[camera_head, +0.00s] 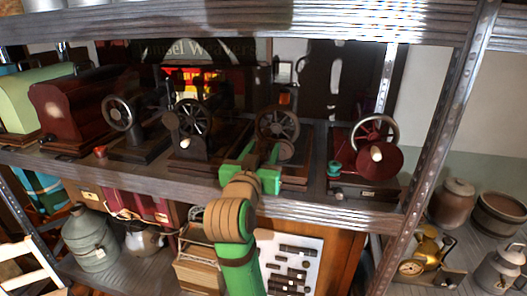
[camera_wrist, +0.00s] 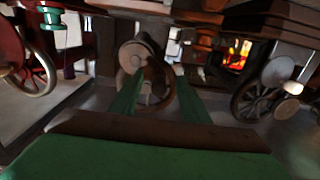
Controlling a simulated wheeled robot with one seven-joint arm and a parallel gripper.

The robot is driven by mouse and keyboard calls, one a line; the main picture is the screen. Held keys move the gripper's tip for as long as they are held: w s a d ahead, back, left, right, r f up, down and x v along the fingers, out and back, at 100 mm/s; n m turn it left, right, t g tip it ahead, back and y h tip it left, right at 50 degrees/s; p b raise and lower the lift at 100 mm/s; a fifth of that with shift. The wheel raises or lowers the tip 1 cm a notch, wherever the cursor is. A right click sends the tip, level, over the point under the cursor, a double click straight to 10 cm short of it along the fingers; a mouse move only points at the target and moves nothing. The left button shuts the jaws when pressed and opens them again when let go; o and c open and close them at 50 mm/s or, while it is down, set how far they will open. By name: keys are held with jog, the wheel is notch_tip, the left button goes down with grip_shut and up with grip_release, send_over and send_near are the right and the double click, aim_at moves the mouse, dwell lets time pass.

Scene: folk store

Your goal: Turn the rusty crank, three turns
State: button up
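The machine with the brownish, rusty-looking wheel (camera_head: 278,122) stands on the shelf, in the middle-right of the head view. My gripper (camera_head: 262,153) is directly in front of it, at the height of its lower part. In the wrist view, which looks upside down, the wheel (camera_wrist: 157,100) and a round brown disc (camera_wrist: 138,54) show ahead of my fingers. The two green fingers of my gripper (camera_wrist: 157,74) are spread with a gap between them, and I see nothing clamped there. The crank's handle cannot be made out clearly; my gripper covers part of the machine.
A dark red machine (camera_head: 376,160) with a pale handle stands to the right. A black machine (camera_head: 192,120) with a pale handle stands close on the left, with another wheeled machine (camera_head: 119,114) beyond. The upper shelf (camera_head: 270,22) runs above; a metal post (camera_head: 440,130) stands right.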

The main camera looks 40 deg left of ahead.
dwell(0.4)
jog(key=v, duration=0.9)
dwell(0.6)
dwell(0.5)
jog(key=w+d+f+h, duration=0.1)
jog(key=d+f, duration=0.4)
jog(key=f, duration=0.3)
jog(key=w+d+f+m+h, duration=0.15)
jog(key=d+f, duration=0.25)
jog(key=f, duration=0.4)
jog(key=w+d+f, duration=0.1)
jog(key=d+f, duration=0.4)
jog(key=f, duration=0.4)
jog(key=s+d+f+m+h, duration=0.2)
jog(key=s+d+f, duration=0.4)
jog(key=d+f, duration=0.5)
jog(key=s+d+f+m+h, duration=0.1)
jog(key=s+d+f+h, duration=0.1)
jog(key=s+d, duration=0.5)
jog(key=s+d+f+m+h, duration=0.2)
jog(key=s+d, duration=0.6)
jog(key=s, duration=0.7)
jog(key=shift+s+f+h, duration=0.2)
jog(key=shift+f+h, duration=0.35)
jog(key=shift+f, duration=0.05)
